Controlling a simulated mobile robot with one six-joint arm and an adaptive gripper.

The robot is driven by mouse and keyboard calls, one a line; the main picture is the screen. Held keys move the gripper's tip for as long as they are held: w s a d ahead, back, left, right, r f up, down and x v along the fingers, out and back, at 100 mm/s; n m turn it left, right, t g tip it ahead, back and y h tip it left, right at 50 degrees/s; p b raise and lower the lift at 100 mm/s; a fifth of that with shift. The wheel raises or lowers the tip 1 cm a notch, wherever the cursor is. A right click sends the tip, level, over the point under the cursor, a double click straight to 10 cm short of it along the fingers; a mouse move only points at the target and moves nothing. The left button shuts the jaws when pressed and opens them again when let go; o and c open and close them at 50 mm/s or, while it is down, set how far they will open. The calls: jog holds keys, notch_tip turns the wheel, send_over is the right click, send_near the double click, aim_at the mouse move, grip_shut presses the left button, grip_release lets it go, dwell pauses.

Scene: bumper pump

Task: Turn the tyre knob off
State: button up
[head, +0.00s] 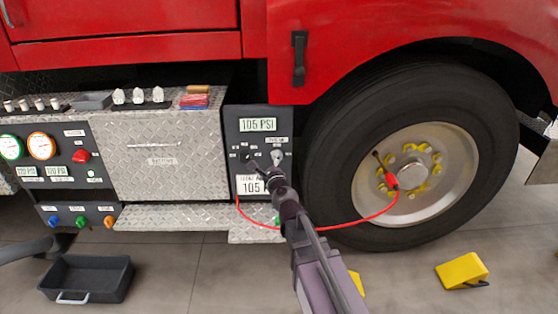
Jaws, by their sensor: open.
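A dark control panel (229,132) beside the front wheel carries a lit display (258,124) reading 105 PSI. Below the display are a dark knob (246,156) on the left and a light grey knob (277,156) on the right. Their small labels are too blurred to read, so I cannot tell which is the tyre knob. My gripper (268,171) is open in front of the panel, just below the knobs. Its dark fingers blend into the panel, and contact with a knob cannot be made out. It partly covers the lower label reading 105.
A red hose (345,224) runs from the panel to the wheel (412,170). A step plate (170,216) lies below. At left are gauges (41,146) and coloured buttons. A black tray (88,278) and yellow chock (461,271) stand on the floor.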

jog(key=s+d+r+n+g+p, duration=0.1)
jog(key=s+r+n+g+p, duration=0.2)
jog(key=n+p, duration=0.6)
jog(key=s+d+r+n+g+p, duration=0.2)
jog(key=s+r+n+g+p, duration=0.1)
jog(key=s+n+g+p, duration=0.4)
jog(key=s+n+p, duration=0.2)
jog(key=p, duration=0.1)
jog(key=shift+r+g+y, duration=0.3)
jog(key=shift+r+y, duration=0.05)
jog(key=shift+y, duration=0.05)
dwell(0.4)
jog(key=shift+d, duration=0.1)
dwell(0.4)
jog(key=s+d+f+n+g+h+p, duration=0.1)
jog(key=s+d+f+n+g+h, duration=0.15)
jog(key=s+d, duration=0.35)
jog(key=s+d+f+n+g+h, duration=0.2)
jog(key=s+d+n+g+h, duration=0.15)
jog(key=s+d, duration=0.25)
notch_tip(320, 180, up, 12)
jog(key=p, duration=1.2)
jog(key=shift+a+g+y, duration=0.2)
jog(key=shift+g+y, duration=0.1)
jog(key=shift+y, duration=0.1)
